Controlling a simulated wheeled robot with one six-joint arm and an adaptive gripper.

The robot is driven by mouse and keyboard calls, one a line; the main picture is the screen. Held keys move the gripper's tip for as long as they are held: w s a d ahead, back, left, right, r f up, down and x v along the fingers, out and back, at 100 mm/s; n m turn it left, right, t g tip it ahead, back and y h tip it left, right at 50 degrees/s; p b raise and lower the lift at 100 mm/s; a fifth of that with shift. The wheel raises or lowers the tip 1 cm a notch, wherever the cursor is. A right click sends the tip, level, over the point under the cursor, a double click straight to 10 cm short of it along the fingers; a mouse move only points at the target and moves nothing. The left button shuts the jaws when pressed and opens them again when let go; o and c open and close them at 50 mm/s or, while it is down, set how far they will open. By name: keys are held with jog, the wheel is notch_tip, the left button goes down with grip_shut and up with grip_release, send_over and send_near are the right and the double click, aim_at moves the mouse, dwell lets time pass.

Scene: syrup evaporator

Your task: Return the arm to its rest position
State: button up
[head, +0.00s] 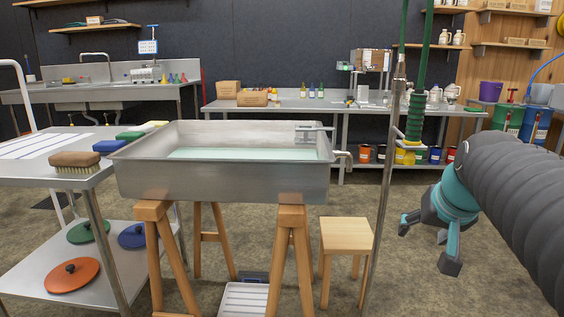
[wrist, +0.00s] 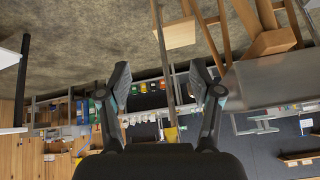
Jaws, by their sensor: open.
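My arm comes in from the right edge of the head view, and my gripper (head: 430,243) hangs at its end, pointing down and to the left. In the wrist view my gripper (wrist: 168,82) shows two dark fingers spread wide apart with nothing between them. It is to the right of the upright metal post and the wooden stool (head: 346,236), above the floor, and touches nothing that I can see.
A steel evaporator pan (head: 222,180) with pale liquid stands on wooden trestles in the middle. A steel cart (head: 85,182) with a brush (head: 75,160) is at left. A hose and post (head: 385,190) stand left of my gripper. Benches line the back; floor around my gripper is clear.

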jog(key=s+a+f+n, duration=0.1)
jog(key=s+a+f, duration=0.4)
jog(key=s, duration=0.2)
jog(key=s+a+f+n+g+p, duration=0.1)
jog(key=s+a+f+n, duration=0.1)
jog(key=s+a+f, duration=0.3)
jog(key=s+f, duration=0.1)
jog(key=s, duration=0.2)
jog(key=shift+a+f+n+g+y, duration=0.2)
jog(key=shift+f+n+g+y, duration=0.1)
jog(key=shift+y, duration=0.1)
